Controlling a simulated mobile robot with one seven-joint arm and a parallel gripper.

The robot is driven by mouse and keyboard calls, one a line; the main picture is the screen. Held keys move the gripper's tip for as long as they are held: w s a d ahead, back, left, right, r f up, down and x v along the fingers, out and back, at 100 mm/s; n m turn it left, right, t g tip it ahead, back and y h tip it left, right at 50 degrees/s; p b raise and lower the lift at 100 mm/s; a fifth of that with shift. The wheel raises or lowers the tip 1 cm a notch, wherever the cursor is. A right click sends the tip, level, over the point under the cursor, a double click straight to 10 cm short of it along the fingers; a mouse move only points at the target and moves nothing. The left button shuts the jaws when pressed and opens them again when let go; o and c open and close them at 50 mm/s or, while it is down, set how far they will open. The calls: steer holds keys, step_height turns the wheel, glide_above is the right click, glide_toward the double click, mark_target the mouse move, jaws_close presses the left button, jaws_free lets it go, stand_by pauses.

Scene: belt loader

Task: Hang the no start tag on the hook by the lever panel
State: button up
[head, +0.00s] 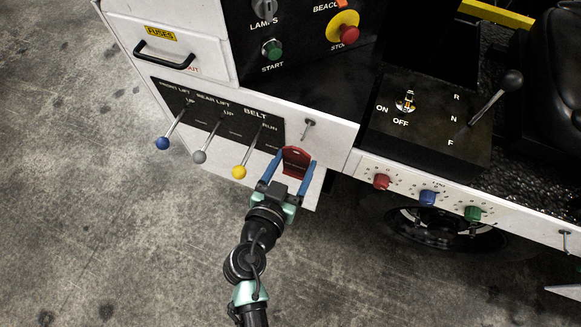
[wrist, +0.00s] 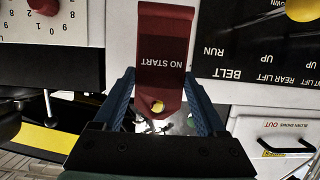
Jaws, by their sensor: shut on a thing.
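My gripper (head: 294,158) is shut on the red no start tag (head: 296,168), with one blue finger on each side of it. The tag is held in front of the white panel, just below the hook (head: 308,127), and looks apart from it. In the wrist view the tag (wrist: 163,45) stands between the fingers with its lettering upside down and a yellow spot near its lower end. The hook is a small metal peg on the white face, right of the black lever panel (head: 226,125). I cannot make out the hook in the wrist view.
Blue, grey and yellow knobbed levers stick out left of my gripper; the yellow knob (head: 239,172) is closest. Red, blue and green knobs (head: 428,198) line the lower right ledge. Another hook (head: 565,240) is at the far right. Open concrete floor lies below.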

steer(key=shift+r+p+x, duration=0.2)
steer(key=shift+x, duration=0.55)
steer(key=shift+r+p+x, duration=0.15)
steer(key=shift+p+x, duration=0.1)
steer(key=shift+x, duration=0.55)
steer(key=shift+r+p+x, duration=0.2)
steer(key=shift+x, duration=0.55)
steer(key=shift+w+d+f+b, duration=0.1)
steer(key=shift+w+f+b, duration=0.25)
steer(key=shift+b, duration=0.15)
steer(key=shift+w+d+f+b, duration=0.1)
steer(key=shift+w+f+b, duration=0.15)
steer(key=shift+b, duration=0.3)
steer(key=shift+w+r, duration=0.1)
steer(key=o, duration=1.3)
